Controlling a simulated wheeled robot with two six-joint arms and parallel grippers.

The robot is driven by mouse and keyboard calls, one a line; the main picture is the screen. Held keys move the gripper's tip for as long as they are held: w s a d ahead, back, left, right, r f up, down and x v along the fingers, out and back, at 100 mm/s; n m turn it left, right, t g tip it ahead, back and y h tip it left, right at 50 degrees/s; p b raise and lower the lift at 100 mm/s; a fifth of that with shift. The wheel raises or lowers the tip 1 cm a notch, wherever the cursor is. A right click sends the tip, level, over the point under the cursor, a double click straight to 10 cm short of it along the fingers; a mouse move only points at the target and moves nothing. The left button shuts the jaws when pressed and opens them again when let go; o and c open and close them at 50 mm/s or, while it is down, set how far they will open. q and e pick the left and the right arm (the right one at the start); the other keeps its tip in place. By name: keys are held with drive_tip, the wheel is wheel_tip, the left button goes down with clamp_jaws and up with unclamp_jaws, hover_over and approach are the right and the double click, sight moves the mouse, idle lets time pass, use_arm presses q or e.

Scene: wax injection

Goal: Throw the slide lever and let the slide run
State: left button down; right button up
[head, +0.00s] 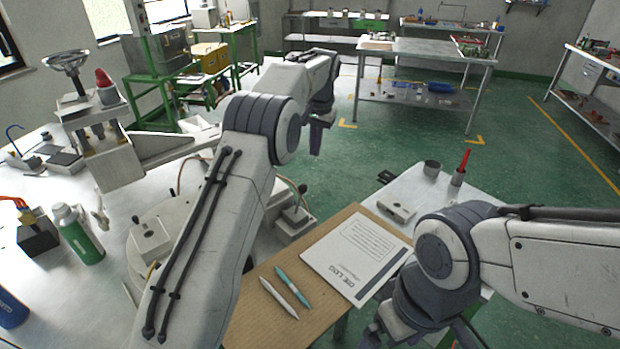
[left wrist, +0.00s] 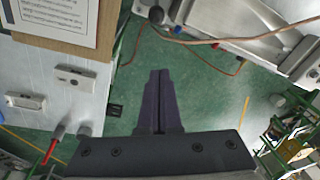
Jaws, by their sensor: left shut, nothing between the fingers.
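A small lever with a dark ball knob (head: 302,188) stands on a pale block (head: 292,222) beside the white machine base, partly behind my left arm. A dark round knob (left wrist: 156,14) shows at the top edge of the left wrist view; I cannot tell for sure that it is the same lever. My left gripper (head: 316,150) is shut and empty, reaching out over the floor beyond the lever. Its closed fingers (left wrist: 159,75) point toward the knob in the left wrist view, with a gap between. The slide itself is not clearly seen. My right gripper's fingers are out of view.
A brown board (head: 235,317) holds a printed sheet (head: 355,250) and two pens. A second pale block with a knob (head: 151,238) stands at left, near a green bottle (head: 80,236). A red-tipped tool (head: 460,168) stands on the right-hand table. Green floor (head: 400,140) is open beyond.

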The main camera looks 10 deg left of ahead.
use_arm(q)
wheel_tip(320, 180, down, 9)
drive_tip(key=s+a+p, duration=0.1)
drive_tip(key=s+p, duration=0.2)
drive_tip(key=shift+a+p, duration=0.25)
drive_tip(key=shift+p, duration=0.05)
idle(0.3)
drive_tip(key=shift+d, duration=0.1)
